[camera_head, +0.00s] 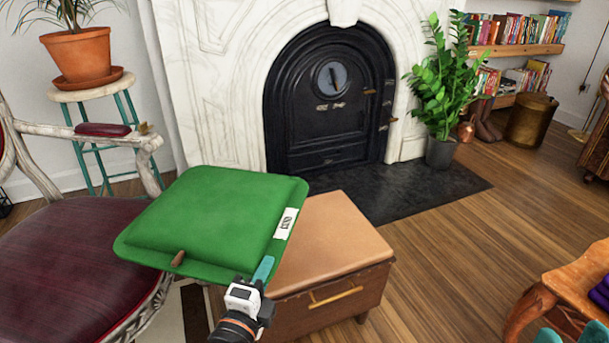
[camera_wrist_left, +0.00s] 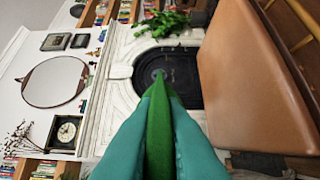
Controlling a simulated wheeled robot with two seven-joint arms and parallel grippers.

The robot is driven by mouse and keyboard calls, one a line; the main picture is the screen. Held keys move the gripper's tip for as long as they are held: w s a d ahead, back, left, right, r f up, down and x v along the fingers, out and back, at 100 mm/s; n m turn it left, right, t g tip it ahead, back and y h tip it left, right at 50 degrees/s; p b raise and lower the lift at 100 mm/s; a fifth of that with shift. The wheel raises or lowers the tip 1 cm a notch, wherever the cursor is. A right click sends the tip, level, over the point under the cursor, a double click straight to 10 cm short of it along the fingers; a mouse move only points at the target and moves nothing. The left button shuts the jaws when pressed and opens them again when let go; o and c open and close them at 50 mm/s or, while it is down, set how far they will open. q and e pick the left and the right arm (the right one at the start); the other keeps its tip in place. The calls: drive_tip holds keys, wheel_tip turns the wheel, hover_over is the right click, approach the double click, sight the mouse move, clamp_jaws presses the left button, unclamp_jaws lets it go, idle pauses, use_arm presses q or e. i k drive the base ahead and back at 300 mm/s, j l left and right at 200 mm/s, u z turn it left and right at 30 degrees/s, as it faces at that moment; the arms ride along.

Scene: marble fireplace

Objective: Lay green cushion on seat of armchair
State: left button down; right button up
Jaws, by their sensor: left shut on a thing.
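The green cushion (camera_head: 215,215), with a white label (camera_head: 286,223), is held up between the armchair and the leather-topped ottoman. In the head view it overlaps the armchair's right side and the ottoman's left edge. My left gripper (camera_head: 262,272) is shut on the cushion's near right edge. The left wrist view shows the cushion's green edge (camera_wrist_left: 159,135) pinched between the teal fingers. The armchair has a dark red seat (camera_head: 75,265), mostly bare, at the left. The cushion hides part of its right side. My right gripper (camera_head: 572,337) shows only teal fingertips, apart and empty, at the bottom right.
The ottoman (camera_head: 325,240) stands right of the cushion. The armchair's pale armrest (camera_head: 70,132) rises behind the seat. A potted plant (camera_head: 78,50) stands on a stool behind. An orange wooden chair (camera_head: 575,285) is at right. Wood floor between is clear.

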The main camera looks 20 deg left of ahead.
sight(69, 250)
drive_tip(key=i+u, duration=0.25)
drive_tip(key=u, duration=0.15)
drive_tip(key=i+u, duration=0.5)
drive_tip(key=u, duration=0.25)
drive_tip(key=i+l+u, duration=0.2)
drive_tip(key=u, duration=0.2)
